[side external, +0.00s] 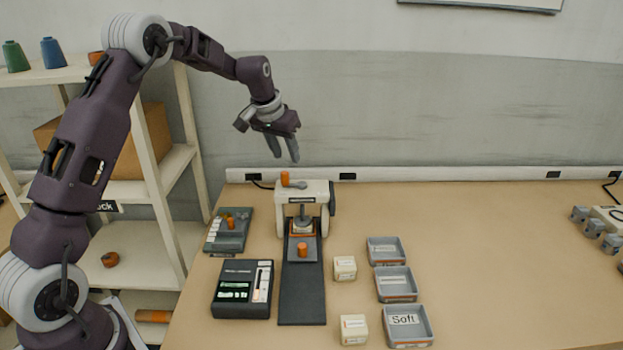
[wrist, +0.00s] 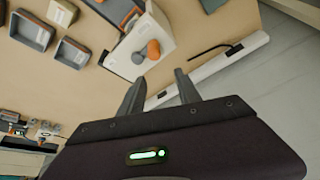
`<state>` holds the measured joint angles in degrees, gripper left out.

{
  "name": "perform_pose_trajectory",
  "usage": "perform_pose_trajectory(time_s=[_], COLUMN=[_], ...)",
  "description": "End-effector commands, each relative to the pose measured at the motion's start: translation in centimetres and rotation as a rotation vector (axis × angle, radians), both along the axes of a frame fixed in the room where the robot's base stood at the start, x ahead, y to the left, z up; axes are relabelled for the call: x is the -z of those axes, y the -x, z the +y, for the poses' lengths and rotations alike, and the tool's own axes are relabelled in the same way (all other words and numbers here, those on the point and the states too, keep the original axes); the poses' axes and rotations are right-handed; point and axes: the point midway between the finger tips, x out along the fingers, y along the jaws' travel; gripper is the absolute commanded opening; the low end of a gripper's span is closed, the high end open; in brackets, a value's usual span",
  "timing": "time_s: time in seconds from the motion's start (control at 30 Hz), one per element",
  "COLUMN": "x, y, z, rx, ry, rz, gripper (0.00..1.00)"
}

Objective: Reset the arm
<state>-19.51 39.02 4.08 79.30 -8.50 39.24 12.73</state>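My gripper (side external: 284,150) hangs in the air above the back edge of the table, behind and above the white press-like machine (side external: 290,188). Its two fingers point down and stand apart with nothing between them. In the wrist view my gripper (wrist: 160,88) also shows two separated fingers, with the table edge and the white machine (wrist: 122,62) beyond. No object is held or touched.
A dark track (side external: 302,295) runs forward from the machine, beside a dark display box (side external: 243,290). Grey trays (side external: 397,284) and cream blocks (side external: 345,268) stand to the right. A shelf (side external: 150,190) is at left. The table's right middle (side external: 500,260) is clear.

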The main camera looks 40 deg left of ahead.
Motion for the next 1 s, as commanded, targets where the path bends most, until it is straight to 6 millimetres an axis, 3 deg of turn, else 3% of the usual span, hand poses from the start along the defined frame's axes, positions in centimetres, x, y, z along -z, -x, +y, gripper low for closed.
perform_pose_trajectory(time_s=[0.4,0.47,0.53,0.63,0.7,0.77,0.8,0.9,1.0], x=[-1.1,-2.2,-4.9,-10.1,-12.8,-14.1,-14.5,-13.9,-12.1], y=[0.1,0.6,2.5,8.3,13.6,18.6,21.9,29.5,35.0], z=[-0.1,-0.8,-3.0,-8.1,-11.7,-14.3,-15.8,-18.4,-19.5], rx=[0.000,0.006,0.024,0.069,0.107,0.139,0.161,0.206,0.239], ry=[0.000,0.000,0.004,0.011,0.014,0.013,0.012,0.006,-0.004], rz=[-0.001,-0.005,-0.017,-0.036,-0.049,-0.059,-0.065,-0.078,-0.087], gripper=[0.40,0.40,0.40,0.40,0.40,0.40,0.40,0.40,0.40])
